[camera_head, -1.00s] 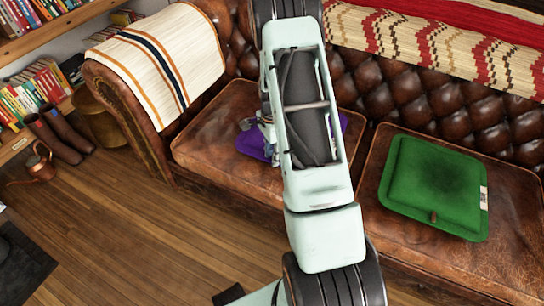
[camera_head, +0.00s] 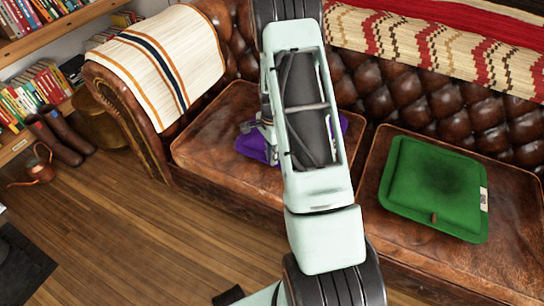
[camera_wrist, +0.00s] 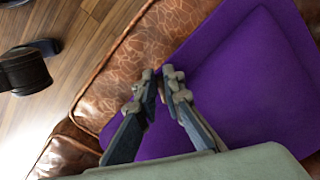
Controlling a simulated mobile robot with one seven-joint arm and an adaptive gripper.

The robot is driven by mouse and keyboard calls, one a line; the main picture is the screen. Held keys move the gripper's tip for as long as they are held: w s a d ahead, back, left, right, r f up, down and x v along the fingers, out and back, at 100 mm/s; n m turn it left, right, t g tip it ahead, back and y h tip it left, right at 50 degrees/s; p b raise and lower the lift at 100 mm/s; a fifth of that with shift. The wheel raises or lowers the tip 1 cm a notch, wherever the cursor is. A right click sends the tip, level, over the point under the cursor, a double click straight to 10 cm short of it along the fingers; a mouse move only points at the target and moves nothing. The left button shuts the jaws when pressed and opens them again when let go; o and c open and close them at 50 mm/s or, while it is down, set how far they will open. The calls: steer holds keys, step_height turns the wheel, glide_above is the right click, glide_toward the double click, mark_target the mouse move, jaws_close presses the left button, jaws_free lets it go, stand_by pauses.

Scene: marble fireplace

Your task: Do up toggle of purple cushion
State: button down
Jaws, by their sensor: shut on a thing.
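The purple cushion (camera_head: 250,148) lies on the left seat of the leather sofa, mostly hidden behind my arm in the head view. The wrist view shows its flat purple cover (camera_wrist: 245,75) and raised seam close up. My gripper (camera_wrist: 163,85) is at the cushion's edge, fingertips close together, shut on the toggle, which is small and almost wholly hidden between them. In the head view my gripper (camera_head: 264,130) shows only in part beside my arm. I cannot tell how the toggle sits relative to its loop.
A green cushion (camera_head: 432,180) with a small brown toggle lies on the right seat (camera_head: 510,260). The sofa arm (camera_head: 125,110) with a striped throw (camera_head: 150,65) stands left. Boots, a copper watering can (camera_head: 40,168) and bookshelves are further left. The wooden floor in front is open.

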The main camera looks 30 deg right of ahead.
steer(key=n, duration=0.4)
steer(key=s+n, duration=0.1)
steer(key=n, duration=0.1)
steer(key=shift+d+n, duration=0.2)
steer(key=shift+n, duration=0.1)
stand_by(0.3)
steer(key=c, duration=2)
jaws_free()
steer(key=shift+c, duration=0.2)
steer(key=shift+r, duration=0.1)
step_height(320, 180, up, 12)
